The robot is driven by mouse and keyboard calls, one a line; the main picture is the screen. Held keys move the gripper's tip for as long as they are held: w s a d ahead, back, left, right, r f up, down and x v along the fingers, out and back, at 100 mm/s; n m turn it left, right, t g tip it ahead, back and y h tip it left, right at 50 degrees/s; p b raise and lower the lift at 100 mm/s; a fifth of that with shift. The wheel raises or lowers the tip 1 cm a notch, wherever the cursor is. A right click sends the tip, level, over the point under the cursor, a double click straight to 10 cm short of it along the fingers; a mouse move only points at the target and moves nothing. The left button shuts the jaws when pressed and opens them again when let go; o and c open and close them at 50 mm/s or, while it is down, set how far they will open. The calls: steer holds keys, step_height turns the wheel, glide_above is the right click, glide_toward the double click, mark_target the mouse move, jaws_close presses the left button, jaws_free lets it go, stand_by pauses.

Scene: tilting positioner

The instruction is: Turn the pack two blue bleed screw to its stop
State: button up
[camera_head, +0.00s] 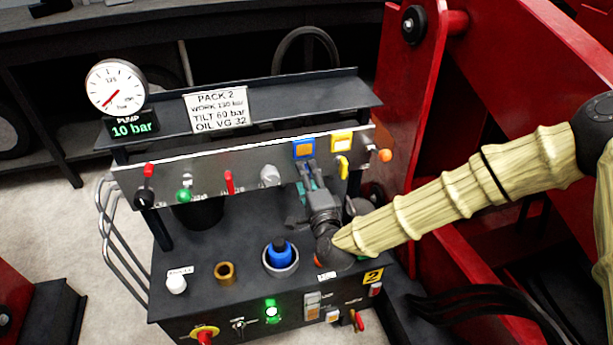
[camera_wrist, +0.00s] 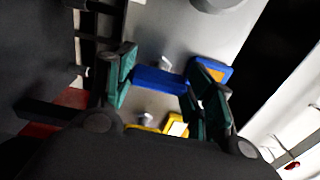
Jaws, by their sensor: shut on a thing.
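The blue bleed screw shows in the wrist view as a blue bar handle (camera_wrist: 160,79) in front of a grey metal panel. My gripper (camera_wrist: 158,85) has its green-padded fingers on both ends of this bar and is shut on it. The blue tag also shows in the wrist view (camera_wrist: 212,72), beside one finger. The sign (camera_head: 217,109) above the panel reads PACK 2.
A yellow handle (camera_head: 343,167) under a yellow tag (camera_head: 342,141) sits close to the right of my gripper. A grey knob (camera_head: 270,176) is to its left, with red and green valves further left. The gauge display (camera_head: 131,128) reads 10 bar. A blue cap (camera_head: 281,253) stands on the deck below.

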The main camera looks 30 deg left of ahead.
steer(key=shift+d+f, duration=0.1)
stand_by(0.3)
steer(key=o, duration=1)
steer(key=shift+s, duration=0.1)
steer(key=v, duration=1.2)
